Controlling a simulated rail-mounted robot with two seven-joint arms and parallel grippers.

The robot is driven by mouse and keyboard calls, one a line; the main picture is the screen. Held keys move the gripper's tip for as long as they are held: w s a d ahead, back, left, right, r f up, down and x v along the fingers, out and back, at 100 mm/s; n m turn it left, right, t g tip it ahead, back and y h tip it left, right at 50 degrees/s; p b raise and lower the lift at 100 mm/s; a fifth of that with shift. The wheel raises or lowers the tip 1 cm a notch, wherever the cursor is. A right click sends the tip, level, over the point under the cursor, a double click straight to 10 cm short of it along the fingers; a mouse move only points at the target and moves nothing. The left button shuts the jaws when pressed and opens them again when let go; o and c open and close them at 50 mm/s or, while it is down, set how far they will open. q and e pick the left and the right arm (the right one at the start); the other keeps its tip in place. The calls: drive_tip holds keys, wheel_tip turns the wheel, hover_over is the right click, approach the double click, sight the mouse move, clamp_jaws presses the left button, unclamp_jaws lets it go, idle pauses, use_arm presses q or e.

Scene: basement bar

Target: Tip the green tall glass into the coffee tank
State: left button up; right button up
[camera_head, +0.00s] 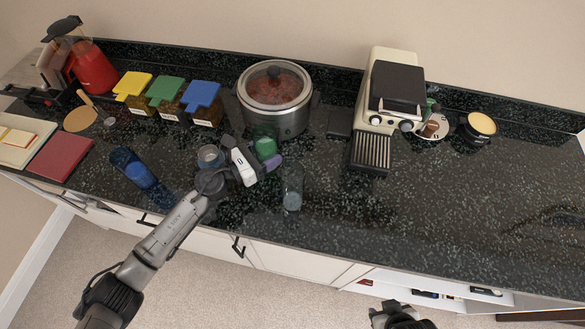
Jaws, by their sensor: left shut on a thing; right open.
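The green tall glass (265,147) is in my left gripper (259,160), which is shut on it above the counter, just in front of the slow cooker. Fingers partly cover the glass, and its exact tilt is hard to tell. A cream and black coffee machine (392,90) stands at the back, right of the slow cooker. I cannot make out a separate coffee tank on it. My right gripper (398,316) is open and empty at the bottom edge, low in front of the counter and partly cut off.
A slow cooker (275,120) with a glass lid stands behind my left gripper. A clear glass (292,188), a blue glass (133,168) and a grey-blue cup (210,156) are nearby. Canisters (167,91) stand at the back left. The right counter (480,200) is clear.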

sight(258, 145)
use_arm(q)
drive_tip(key=shift+r+m, duration=0.15)
drive_tip(key=shift+m, duration=0.15)
drive_tip(key=shift+s+d+r+m, duration=0.15)
drive_tip(key=shift+r+m, duration=0.15)
drive_tip(key=shift+m, duration=0.4)
drive_tip(key=shift+s+d+r+m, duration=0.15)
drive_tip(key=shift+r+m, duration=0.3)
drive_tip(key=shift+m, duration=0.45)
drive_tip(key=shift+s+d+r+m+p, duration=0.15)
drive_tip(key=shift+r+m, duration=0.15)
drive_tip(key=shift+m, duration=0.2)
drive_tip(key=shift+s+a+r+m+p, duration=0.15)
drive_tip(key=shift+r+m, duration=0.1)
drive_tip(key=shift+m, duration=0.25)
drive_tip(key=r+p, duration=0.2)
drive_tip(key=r+m+p, duration=0.1)
drive_tip(key=r, duration=0.1)
drive_tip(key=shift+s+d+p, duration=0.2)
drive_tip(key=shift+d+p, duration=0.05)
drive_tip(key=shift+p, duration=0.1)
drive_tip(key=shift+r+m, duration=0.25)
drive_tip(key=shift+m, duration=0.15)
drive_tip(key=shift+r+m, duration=0.1)
drive_tip(key=shift+m, duration=0.8)
drive_tip(key=shift+w+a+m+b, duration=0.1)
drive_tip(key=shift+w+m+b, duration=0.05)
drive_tip(key=shift+m+b, duration=0.35)
